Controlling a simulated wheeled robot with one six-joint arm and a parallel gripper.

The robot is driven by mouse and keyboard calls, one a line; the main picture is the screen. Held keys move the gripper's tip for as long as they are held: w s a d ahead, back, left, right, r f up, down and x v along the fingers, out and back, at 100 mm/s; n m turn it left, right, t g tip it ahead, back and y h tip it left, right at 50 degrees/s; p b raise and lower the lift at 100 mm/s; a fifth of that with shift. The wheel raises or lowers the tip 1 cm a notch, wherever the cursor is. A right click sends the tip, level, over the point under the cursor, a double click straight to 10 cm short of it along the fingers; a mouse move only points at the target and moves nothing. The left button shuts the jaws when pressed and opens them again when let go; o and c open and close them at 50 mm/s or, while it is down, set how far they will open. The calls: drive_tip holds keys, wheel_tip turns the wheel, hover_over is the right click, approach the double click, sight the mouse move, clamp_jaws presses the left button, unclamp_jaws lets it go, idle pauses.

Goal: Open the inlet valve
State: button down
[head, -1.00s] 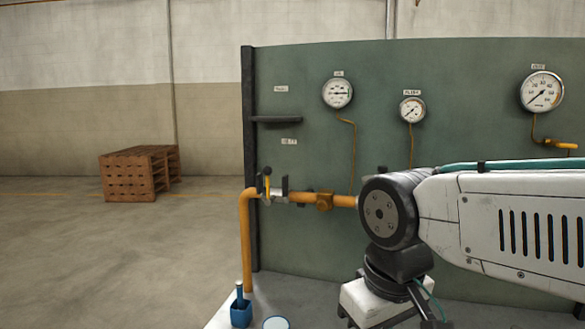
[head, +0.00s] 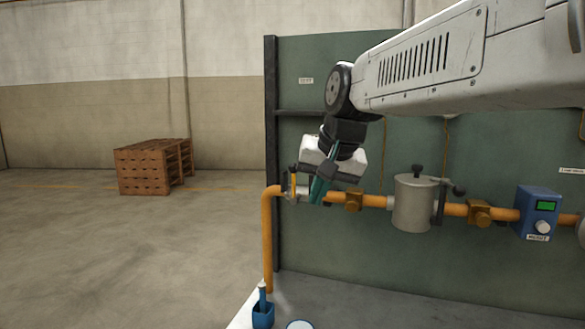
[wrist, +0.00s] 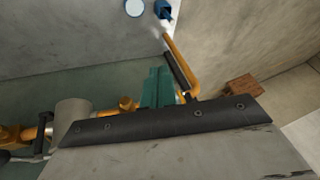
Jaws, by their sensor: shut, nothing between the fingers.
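The inlet valve (head: 292,188), with a yellow upright lever, sits at the left end of the orange pipe, just past the bend. My gripper (head: 318,192) has green fingers, shut and empty, pointing down at the pipe just right of the valve. The head view does not tell whether they touch it. In the wrist view my shut fingers (wrist: 157,87) cover part of the pipe near the valve, and the valve itself is mostly hidden.
Right along the pipe (head: 373,200) are a grey canister (head: 412,207) and a blue box with a green display (head: 538,213). The green panel (head: 335,245) stands behind. A blue holder (head: 263,315) is below left. Crates (head: 145,170) stand far left on open floor.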

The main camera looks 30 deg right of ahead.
drive_tip(key=w+d+r+m+t+h, duration=0.15)
drive_tip(key=w+d+r+m, duration=0.25)
drive_tip(key=w+d+r, duration=0.5)
approach(294, 183)
drive_tip(key=shift+t, duration=0.35)
drive_tip(key=shift+w+d+f, duration=0.5)
drive_tip(key=shift+d+f, duration=0.1)
drive_tip(key=shift+f, duration=0.1)
drive_tip(key=shift+w+d+f, duration=0.5)
drive_tip(key=shift+d+f, duration=0.1)
drive_tip(key=shift+f, duration=0.05)
drive_tip(key=shift+a, duration=0.1)
